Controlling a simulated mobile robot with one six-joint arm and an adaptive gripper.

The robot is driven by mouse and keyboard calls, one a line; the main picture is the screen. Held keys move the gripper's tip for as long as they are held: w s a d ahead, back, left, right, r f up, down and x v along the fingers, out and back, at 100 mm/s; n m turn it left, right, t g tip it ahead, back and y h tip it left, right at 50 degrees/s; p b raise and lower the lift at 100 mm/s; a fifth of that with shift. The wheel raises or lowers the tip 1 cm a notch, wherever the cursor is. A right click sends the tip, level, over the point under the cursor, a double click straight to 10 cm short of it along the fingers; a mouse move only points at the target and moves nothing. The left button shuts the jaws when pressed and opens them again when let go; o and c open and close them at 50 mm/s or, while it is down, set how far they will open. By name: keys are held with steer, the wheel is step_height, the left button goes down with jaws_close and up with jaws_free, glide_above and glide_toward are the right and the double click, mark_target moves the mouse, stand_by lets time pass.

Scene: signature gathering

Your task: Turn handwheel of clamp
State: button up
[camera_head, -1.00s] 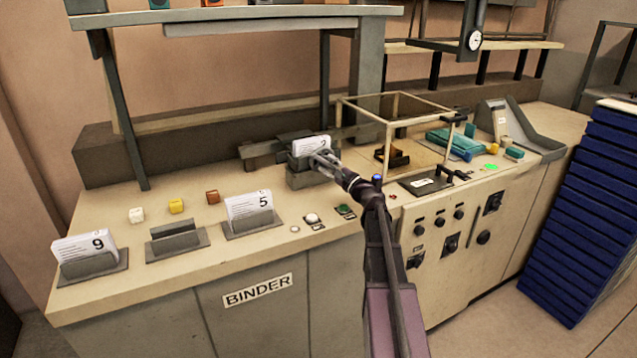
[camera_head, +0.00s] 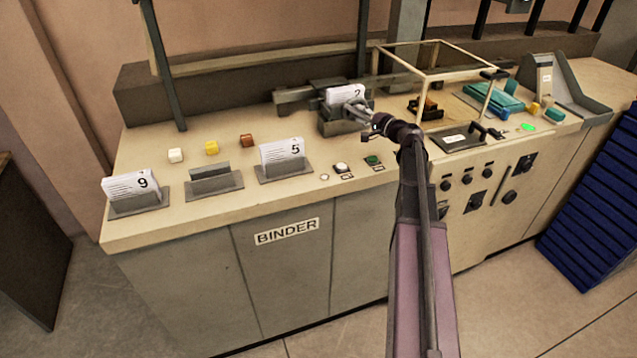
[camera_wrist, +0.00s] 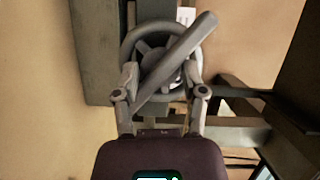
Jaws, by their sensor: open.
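The clamp (camera_head: 340,127) is a grey metal block on the bench beside the glass-framed box, with a white card (camera_head: 346,94) marked 2 in it. Its handwheel (camera_wrist: 150,58), a grey spoked ring, faces my wrist camera. A grey bar (camera_wrist: 180,60) crosses diagonally in front of the wheel. My gripper (camera_wrist: 163,78) is open, with one finger on each side of the wheel's lower part; it also shows at the clamp in the head view (camera_head: 362,112). Whether the fingers touch the rim I cannot tell. The gripper partly hides the wheel in the head view.
Card holders with cards 9 (camera_head: 133,186) and 5 (camera_head: 283,153) stand left of the clamp, with an empty holder (camera_head: 214,179) between. Small coloured blocks lie behind them. The glass-framed box (camera_head: 430,75) stands close on the right. A blue stack (camera_head: 590,205) stands right of the bench.

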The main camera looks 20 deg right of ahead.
steer(key=n+p, duration=0.1)
steer(key=n, duration=0.1)
steer(key=n+g+h+p, duration=0.1)
steer(key=n+h+p, duration=0.1)
steer(key=n, duration=0.1)
steer(key=shift+a+r+n+g+p, duration=0.1)
steer(key=shift+r+n+g+p, duration=0.2)
steer(key=shift+g+p, duration=0.1)
steer(key=p+v, duration=0.3)
steer(key=v, duration=1.1)
steer(key=shift+s+a+f+n+g+h+p, duration=0.15)
steer(key=shift+s+a+f+n+g, duration=1.1)
steer(key=shift+a, duration=3.1)
steer(key=shift+s+a+f+n+g+h+p, duration=0.15)
steer(key=shift+s+a+f+n+g, duration=0.35)
steer(key=shift+s+a+f+g, duration=2.65)
steer(key=shift+w+a+f+n+g+h+p, duration=0.2)
steer(key=shift+a+f+n+g, duration=0.9)
steer(key=shift+a, duration=4.4)
steer(key=shift+w+f+m, duration=0.1)
steer(key=shift+f+m, duration=0.1)
steer(key=shift+m, duration=0.05)
